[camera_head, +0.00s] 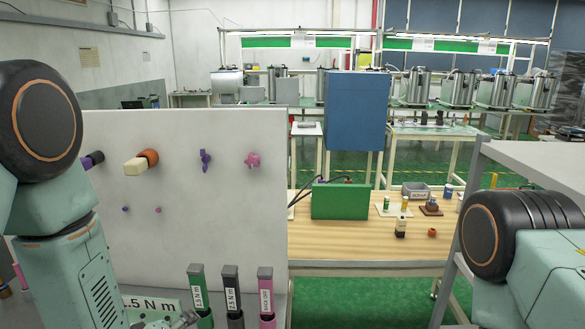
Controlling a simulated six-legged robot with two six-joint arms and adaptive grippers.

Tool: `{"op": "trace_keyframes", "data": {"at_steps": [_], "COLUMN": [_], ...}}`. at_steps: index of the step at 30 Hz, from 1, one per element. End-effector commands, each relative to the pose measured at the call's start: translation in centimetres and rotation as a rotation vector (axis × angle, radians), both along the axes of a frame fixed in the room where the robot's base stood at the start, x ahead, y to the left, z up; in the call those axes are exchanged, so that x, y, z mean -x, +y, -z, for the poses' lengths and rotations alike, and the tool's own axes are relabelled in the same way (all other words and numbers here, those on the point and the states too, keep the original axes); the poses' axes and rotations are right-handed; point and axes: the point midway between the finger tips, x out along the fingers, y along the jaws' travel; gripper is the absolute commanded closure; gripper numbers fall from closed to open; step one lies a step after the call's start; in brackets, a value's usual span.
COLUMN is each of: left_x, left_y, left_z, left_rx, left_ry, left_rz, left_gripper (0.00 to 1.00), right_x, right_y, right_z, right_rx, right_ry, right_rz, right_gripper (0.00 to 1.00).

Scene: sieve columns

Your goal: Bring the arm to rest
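My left arm comes in at the left edge, with a black round joint and a pale green link. A small grey mechanical part at the bottom edge, beside the green torque sign, appears to be the tip of my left gripper (178,321). It is mostly cut off, so its opening is hidden. My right arm shows at the lower right only as a black joint and a pale green link. Its gripper is out of view. I see nothing held by either arm.
A pale upright panel (220,150) with colored knobs stands in front on the left. Green (199,290), black (232,290) and pink (265,290) torque tools stand below it. A wooden table (350,240) holds a green box (340,201) and small bottles. A grey shelf (530,160) is at right.

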Motion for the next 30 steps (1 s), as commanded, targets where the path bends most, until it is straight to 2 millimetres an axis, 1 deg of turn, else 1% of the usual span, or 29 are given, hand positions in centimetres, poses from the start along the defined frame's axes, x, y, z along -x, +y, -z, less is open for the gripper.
{"op": "trace_keyframes", "data": {"at_steps": [1, 2, 3, 5, 6, 8, 9, 11, 12, 14, 15, 17, 18, 19, 21, 26, 30], "left_x": [2.6, 4.1, 6.1, 9.4, 11.6, 14.9, 17.1, 20.1, 22.1, 24.9, 26.7, 29.3, 31.0, 32.4, 31.9, 31.8, 31.8], "left_y": [0.0, 0.0, 0.0, 0.0, 0.0, 0.0, 0.0, 0.0, 0.0, 0.0, 0.0, 0.0, 0.0, 0.0, 0.0, -0.1, -0.1], "left_z": [2.5, 3.8, 5.5, 7.7, 9.0, 10.7, 11.7, 12.8, 13.3, 14.0, 14.4, 14.7, 14.9, 15.0, 16.5, 19.3, 22.0], "left_rx": [-0.052, -0.085, -0.126, -0.184, -0.219, -0.264, -0.29, -0.321, -0.338, -0.358, -0.367, -0.378, -0.383, -0.385, -0.391, -0.39, -0.39], "left_ry": [0.083, 0.128, 0.189, 0.282, 0.341, 0.428, 0.483, 0.555, 0.602, 0.664, 0.703, 0.759, 0.795, 0.821, 0.811, 0.81, 0.809], "left_rz": [0.046, 0.079, 0.125, 0.2, 0.252, 0.333, 0.389, 0.469, 0.52, 0.598, 0.648, 0.723, 0.775, 0.814, 0.815, 0.812, 0.81], "left_gripper": [0.28, 0.28, 0.28, 0.28, 0.28, 0.28, 0.28, 0.28, 0.28, 0.28, 0.28, 0.28, 0.28, 0.28, 0.28, 0.28, 0.28], "right_x": [0.0, 0.0, 0.0, 0.0, 0.0, 0.0, 0.0, 0.0, 0.0, 0.0, 0.0, 0.0, 0.0, 0.0, -0.1, 0.0, 0.0], "right_y": [0.0, 0.0, 0.0, 0.0, 0.0, 0.0, 0.0, 0.0, 0.0, 0.0, 0.0, 0.0, 0.0, 0.0, 0.0, 0.0, 0.0], "right_z": [0.0, 0.0, 0.0, 0.0, 0.0, 0.0, 0.0, 0.0, 0.0, 0.0, 0.0, 0.0, 0.0, 0.0, 1.6, 4.4, 7.1], "right_rx": [0.0, 0.0, 0.0, 0.0, 0.0, 0.0, 0.0, 0.0, 0.0, 0.0, 0.0, 0.0, 0.0, 0.0, 0.0, 0.0, 0.0], "right_ry": [0.0, 0.0, 0.0, 0.0, 0.0, 0.0, 0.0, 0.0, 0.0, 0.0, 0.0, 0.0, 0.0, 0.0, -0.001, 0.001, 0.0], "right_rz": [0.0, 0.0, 0.0, 0.0, 0.0, 0.0, 0.0, 0.0, 0.0, 0.0, 0.0, 0.0, 0.0, 0.0, 0.0, 0.0, 0.0], "right_gripper": [0.6, 0.6, 0.6, 0.6, 0.6, 0.6, 0.6, 0.6, 0.6, 0.6, 0.6, 0.6, 0.6, 0.6, 0.6, 0.6, 0.6]}}
